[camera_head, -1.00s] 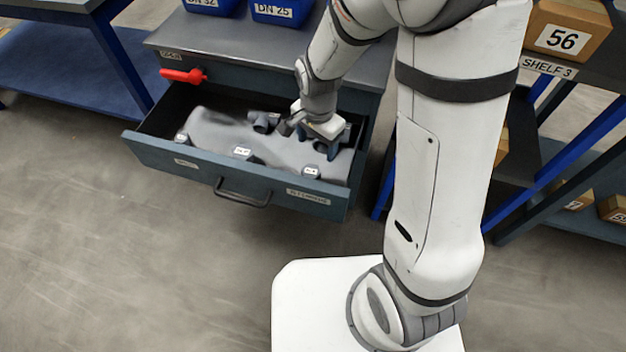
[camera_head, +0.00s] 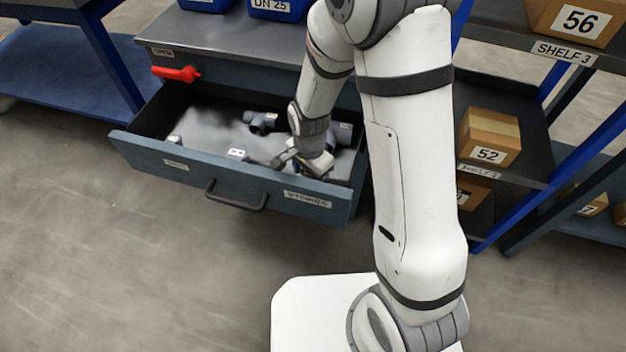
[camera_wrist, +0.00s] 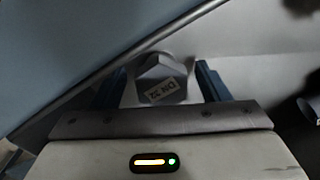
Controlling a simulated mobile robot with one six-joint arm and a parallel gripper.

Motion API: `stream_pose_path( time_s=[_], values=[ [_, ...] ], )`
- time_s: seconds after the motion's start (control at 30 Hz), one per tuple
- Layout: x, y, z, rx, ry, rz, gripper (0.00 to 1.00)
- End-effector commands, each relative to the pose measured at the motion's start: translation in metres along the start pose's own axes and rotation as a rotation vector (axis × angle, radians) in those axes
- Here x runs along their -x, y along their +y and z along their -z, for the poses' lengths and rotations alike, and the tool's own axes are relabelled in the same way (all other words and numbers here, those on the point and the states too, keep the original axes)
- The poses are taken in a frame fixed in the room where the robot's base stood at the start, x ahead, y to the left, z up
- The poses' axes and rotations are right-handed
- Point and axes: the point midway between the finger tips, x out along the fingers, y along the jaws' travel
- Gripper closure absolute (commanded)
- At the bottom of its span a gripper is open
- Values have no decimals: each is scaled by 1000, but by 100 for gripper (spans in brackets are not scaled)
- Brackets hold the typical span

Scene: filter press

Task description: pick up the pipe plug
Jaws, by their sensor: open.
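In the wrist view a grey fitting with a faceted top and a white label, which looks like the pipe plug (camera_wrist: 158,72), sits in the drawer close to the front wall. The label is upside down and hard to read. My gripper (camera_wrist: 161,80) is open, with one blue finger on each side of the plug and a visible gap to each. In the head view my gripper (camera_head: 312,165) is low in the front right part of the open drawer (camera_head: 232,185), where it hides the plug.
Other grey fittings lie in the drawer: one at the front middle (camera_head: 237,154), one at the left (camera_head: 174,139), one at the back (camera_head: 261,122) and one at the right (camera_head: 343,132). The drawer front stands close beside my gripper. A red handle (camera_head: 177,73) is on the cabinet.

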Motion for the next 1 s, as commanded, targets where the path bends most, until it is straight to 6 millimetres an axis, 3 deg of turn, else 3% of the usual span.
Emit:
stream_pose_path(
  time_s=[0.13, 0.73, 1.0],
  values=[
    [1, 0, 0, 1, 0, 0, 31],
    [1, 0, -1, 2, 0, 0, 80],
    [5, 0, -1, 2, 0, 1, 81]
  ],
)
